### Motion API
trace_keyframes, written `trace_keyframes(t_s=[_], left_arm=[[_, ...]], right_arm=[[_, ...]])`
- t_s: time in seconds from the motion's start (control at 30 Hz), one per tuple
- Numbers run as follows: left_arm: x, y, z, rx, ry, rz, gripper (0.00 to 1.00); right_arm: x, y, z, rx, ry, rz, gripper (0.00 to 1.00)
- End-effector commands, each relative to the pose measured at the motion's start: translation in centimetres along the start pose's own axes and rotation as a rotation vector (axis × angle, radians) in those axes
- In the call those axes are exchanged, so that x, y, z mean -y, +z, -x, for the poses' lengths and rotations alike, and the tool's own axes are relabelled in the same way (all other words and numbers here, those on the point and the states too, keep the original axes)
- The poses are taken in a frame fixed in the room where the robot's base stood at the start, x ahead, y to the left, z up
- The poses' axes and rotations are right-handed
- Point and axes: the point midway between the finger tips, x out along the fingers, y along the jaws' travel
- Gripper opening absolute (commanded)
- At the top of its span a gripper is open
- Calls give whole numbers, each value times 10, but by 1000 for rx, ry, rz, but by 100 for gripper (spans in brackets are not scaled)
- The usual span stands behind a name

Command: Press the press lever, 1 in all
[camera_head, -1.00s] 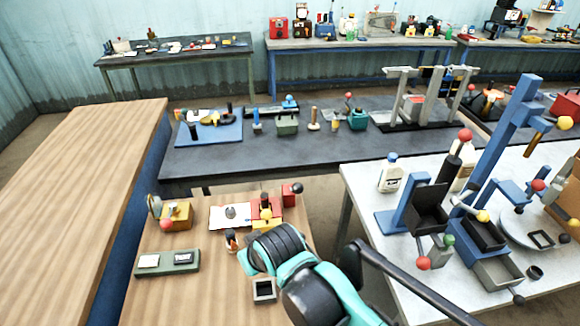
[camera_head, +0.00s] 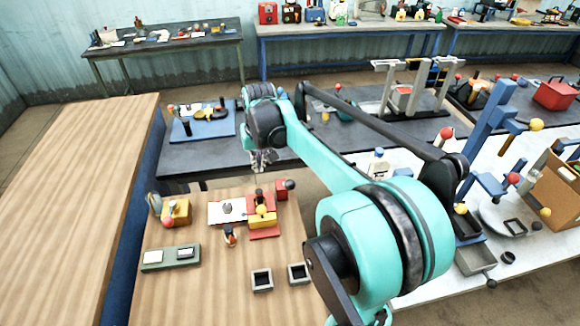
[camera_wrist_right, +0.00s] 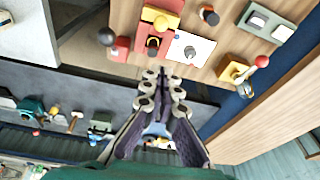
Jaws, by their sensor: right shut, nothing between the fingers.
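My right gripper (camera_head: 262,162) hangs in the head view over the near edge of the dark table, beyond the wooden worktop. In the right wrist view its fingers (camera_wrist_right: 162,82) are close together with nothing between them. A red stand with a yellow block (camera_head: 262,216) and a red block with a black ball (camera_head: 285,188) stand on the worktop, apart from the gripper. A yellow block (camera_head: 176,214) with a red-ball lever (camera_head: 168,223) stands at its left. Which one is the press lever I cannot tell. My left gripper is out of view.
The wooden worktop (camera_head: 205,295) also carries a white sheet (camera_head: 220,213), a green two-pad box (camera_head: 170,257) and small dark square trays (camera_head: 262,280). A white table (camera_head: 540,262) with a tall blue frame (camera_head: 490,110) stands right. My right arm hides part of it.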

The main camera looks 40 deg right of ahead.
Motion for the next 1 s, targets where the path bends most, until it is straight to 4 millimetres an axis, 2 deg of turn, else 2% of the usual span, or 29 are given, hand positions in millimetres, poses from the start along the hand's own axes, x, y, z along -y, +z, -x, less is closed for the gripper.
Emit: trace_keyframes(t_s=[0.03,0.2,0.5,0.73,1.0], left_arm=[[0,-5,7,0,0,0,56],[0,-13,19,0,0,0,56],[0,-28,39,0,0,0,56],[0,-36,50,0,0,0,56],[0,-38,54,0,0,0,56]], right_arm=[[-8,-13,2,17,4,-20,0],[-33,-44,-3,74,14,-82,0],[-85,-88,-22,175,25,-191,0],[-119,-105,-39,235,29,-256,0],[-133,-110,-48,261,29,-282,0]])
